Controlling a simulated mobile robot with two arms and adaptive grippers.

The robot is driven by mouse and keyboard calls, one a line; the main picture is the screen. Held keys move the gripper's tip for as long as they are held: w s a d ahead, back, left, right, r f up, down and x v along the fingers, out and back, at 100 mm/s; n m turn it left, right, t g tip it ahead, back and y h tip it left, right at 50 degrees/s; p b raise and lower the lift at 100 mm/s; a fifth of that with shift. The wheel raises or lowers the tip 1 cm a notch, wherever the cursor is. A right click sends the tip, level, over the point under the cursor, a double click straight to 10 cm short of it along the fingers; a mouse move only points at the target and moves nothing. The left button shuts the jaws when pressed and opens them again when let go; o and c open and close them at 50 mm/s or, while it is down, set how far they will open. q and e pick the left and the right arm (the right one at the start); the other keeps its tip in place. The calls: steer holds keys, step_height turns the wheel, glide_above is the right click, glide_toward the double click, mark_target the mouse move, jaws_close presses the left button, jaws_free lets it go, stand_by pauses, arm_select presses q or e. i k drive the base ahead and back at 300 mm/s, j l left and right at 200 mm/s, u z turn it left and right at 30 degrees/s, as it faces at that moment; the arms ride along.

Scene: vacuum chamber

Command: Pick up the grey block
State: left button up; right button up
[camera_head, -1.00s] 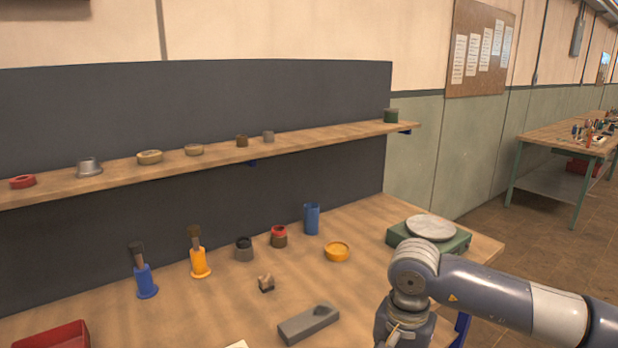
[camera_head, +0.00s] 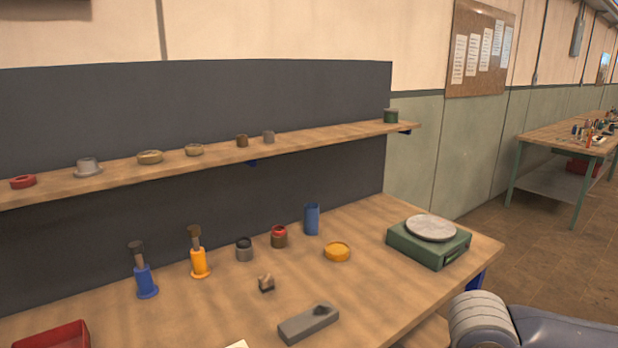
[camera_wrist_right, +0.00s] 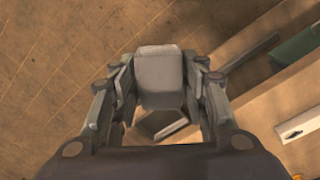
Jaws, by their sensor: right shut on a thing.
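In the right wrist view, my right gripper (camera_wrist_right: 160,88) is shut on a grey block (camera_wrist_right: 159,70) with a flat, pale face. One finger is on each side of it. The held block is off the table, with brown floor behind it. In the head view only a part of my right arm shows at the bottom right, and the gripper is out of that picture. Another grey block-like piece (camera_head: 308,325), long and with a round hollow, lies on the table near the front. My left gripper is in neither view.
The wooden table (camera_head: 400,285) holds a green scale (camera_head: 430,246), a yellow ring (camera_head: 337,252), a blue cup (camera_head: 312,218), a red tray (camera_head: 55,336) and small parts. A shelf (camera_head: 220,157) runs above. The table edge is close right of the gripper in the wrist view.

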mark_target(292, 330)
steer(key=l+u, duration=0.1)
steer(key=u, duration=0.4)
steer(key=i+l+u, duration=0.25)
steer(key=l, duration=0.3)
steer(key=l+u, duration=0.2)
steer(key=l, duration=0.35)
steer(key=i+l+u, duration=0.1)
steer(key=l+u, duration=0.15)
steer(key=l, duration=0.75)
steer(key=k, duration=0.5)
